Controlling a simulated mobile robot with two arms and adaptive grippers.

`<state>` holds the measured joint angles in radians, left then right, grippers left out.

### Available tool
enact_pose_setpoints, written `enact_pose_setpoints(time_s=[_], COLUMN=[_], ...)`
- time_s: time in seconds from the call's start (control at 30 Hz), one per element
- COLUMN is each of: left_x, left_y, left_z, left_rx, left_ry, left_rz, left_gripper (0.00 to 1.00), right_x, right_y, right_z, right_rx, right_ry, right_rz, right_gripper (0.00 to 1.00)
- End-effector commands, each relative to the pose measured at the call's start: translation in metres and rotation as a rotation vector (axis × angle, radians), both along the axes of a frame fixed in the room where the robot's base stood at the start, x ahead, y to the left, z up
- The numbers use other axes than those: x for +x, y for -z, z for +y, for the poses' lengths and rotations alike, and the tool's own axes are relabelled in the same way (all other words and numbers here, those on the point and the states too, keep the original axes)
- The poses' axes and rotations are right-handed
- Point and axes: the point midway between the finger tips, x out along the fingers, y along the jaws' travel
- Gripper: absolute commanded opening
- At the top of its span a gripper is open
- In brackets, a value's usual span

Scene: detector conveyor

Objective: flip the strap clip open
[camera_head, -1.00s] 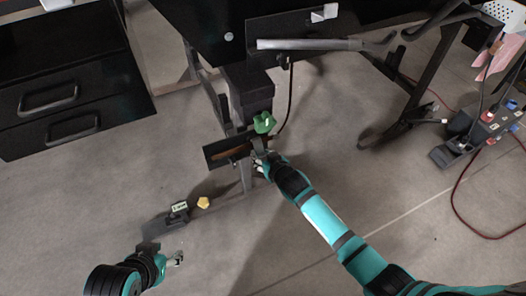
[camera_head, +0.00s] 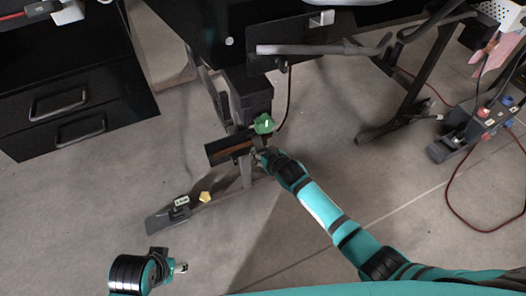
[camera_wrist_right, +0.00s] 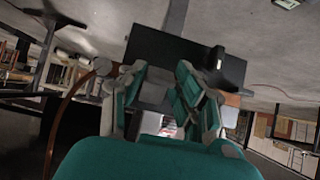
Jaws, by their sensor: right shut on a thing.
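The strap clip shows in the head view as a grey piece beside the black plate (camera_head: 228,149) with a brown-orange strip, low on the dark post. My right gripper (camera_head: 260,156) is at the right end of this plate. In the right wrist view the teal fingers of my right gripper (camera_wrist_right: 165,98) are closed around a grey piece (camera_wrist_right: 153,90) in front of the black plate (camera_wrist_right: 170,48). The piece appears to be the strap clip; its far side is hidden. My left gripper (camera_head: 181,268) is small at the lower left, away from the clip; its opening is unclear.
A yellow knob (camera_head: 205,197) is near the floor foot. A dark drawer cabinet (camera_head: 70,90) stands at left. A cable and power box (camera_head: 470,130) are at right. The floor in front is open.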

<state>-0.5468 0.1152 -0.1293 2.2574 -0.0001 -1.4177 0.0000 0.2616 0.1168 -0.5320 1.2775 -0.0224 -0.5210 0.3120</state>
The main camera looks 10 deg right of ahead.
Motion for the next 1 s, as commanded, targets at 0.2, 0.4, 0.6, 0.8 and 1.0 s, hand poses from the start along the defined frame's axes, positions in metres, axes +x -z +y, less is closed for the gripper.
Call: enact_pose_setpoints(time_s=[0.2, 0.4, 0.6, 0.8, 1.0], left_x=[0.0, 0.0, 0.0, 0.001, 0.0], left_y=[0.0, 0.0, 0.0, 0.0, 0.0], left_z=[0.0, 0.0, 0.0, -0.001, 0.0], left_rx=[0.0, 0.0, 0.0, -0.001, 0.0], left_ry=[0.0, 0.0, 0.0, 0.001, 0.0], left_rz=[0.0, 0.0, 0.0, -0.002, -0.001], left_gripper=[0.4, 0.4, 0.4, 0.4, 0.4], right_x=[0.0, 0.0, 0.0, -0.002, -0.02], right_y=[0.0, 0.0, 0.0, -0.001, -0.013], right_z=[0.001, 0.001, 0.0, -0.001, -0.006], right_rx=[0.001, 0.001, 0.0, 0.0, 0.001], right_ry=[-0.001, -0.001, 0.0, 0.0, -0.001], right_rz=[0.0, -0.001, -0.001, 0.0, 0.0], right_gripper=[0.0, 0.44, 0.54, 0.54, 0.54])
